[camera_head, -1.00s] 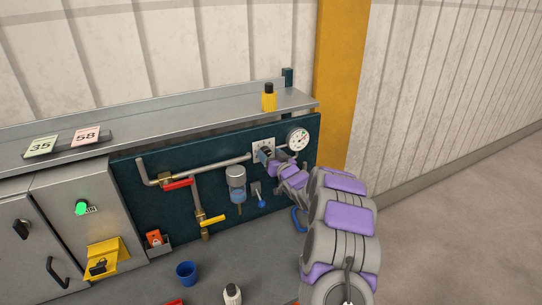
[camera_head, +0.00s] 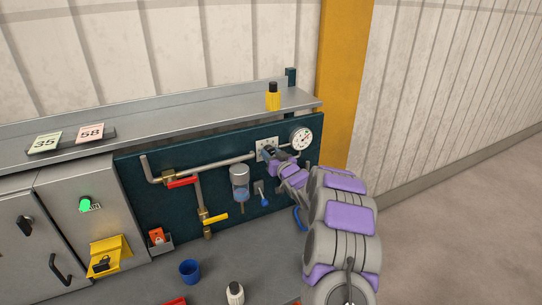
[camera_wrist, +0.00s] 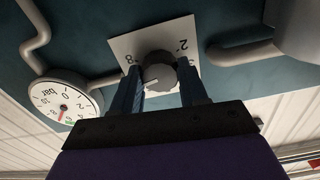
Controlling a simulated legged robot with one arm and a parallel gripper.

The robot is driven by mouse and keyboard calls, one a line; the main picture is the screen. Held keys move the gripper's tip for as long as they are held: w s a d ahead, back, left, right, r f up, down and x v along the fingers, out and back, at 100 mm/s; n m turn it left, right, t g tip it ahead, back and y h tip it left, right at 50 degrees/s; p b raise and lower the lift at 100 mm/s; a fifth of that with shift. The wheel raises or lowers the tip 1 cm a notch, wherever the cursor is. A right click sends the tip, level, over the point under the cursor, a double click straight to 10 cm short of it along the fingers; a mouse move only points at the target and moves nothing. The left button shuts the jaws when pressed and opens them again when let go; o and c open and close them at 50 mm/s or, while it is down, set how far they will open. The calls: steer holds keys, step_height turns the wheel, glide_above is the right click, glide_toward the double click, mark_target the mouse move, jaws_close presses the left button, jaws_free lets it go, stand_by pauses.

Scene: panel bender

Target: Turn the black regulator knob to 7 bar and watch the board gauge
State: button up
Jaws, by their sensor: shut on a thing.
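The black regulator knob (camera_wrist: 160,76) sits on a white scale plate (camera_wrist: 124,42) on the dark green board. My gripper (camera_wrist: 163,88) is shut on it, one finger on each side; the gripper also shows in the head view (camera_head: 271,154), where it hides most of the knob. In the wrist view, a white mark on the knob points left, towards the left finger.
Near my arm are a filter bowl (camera_head: 240,182) and a blue-tipped lever (camera_head: 264,196). Left on the board are pipes with red (camera_head: 181,182) and yellow (camera_head: 215,218) valve handles. A yellow bottle (camera_head: 273,97) stands on the shelf above. A blue cup (camera_head: 190,271) stands below.

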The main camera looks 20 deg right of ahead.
steer(key=o, duration=1.1)
steer(key=shift+d, duration=0.15)
steer(key=shift+c, duration=0.2)
steer(key=shift+s, duration=0.1)
steer(key=s, duration=1.7)
steer(key=shift+d+b, duration=0.35)
steer(key=shift+f, duration=0.1)
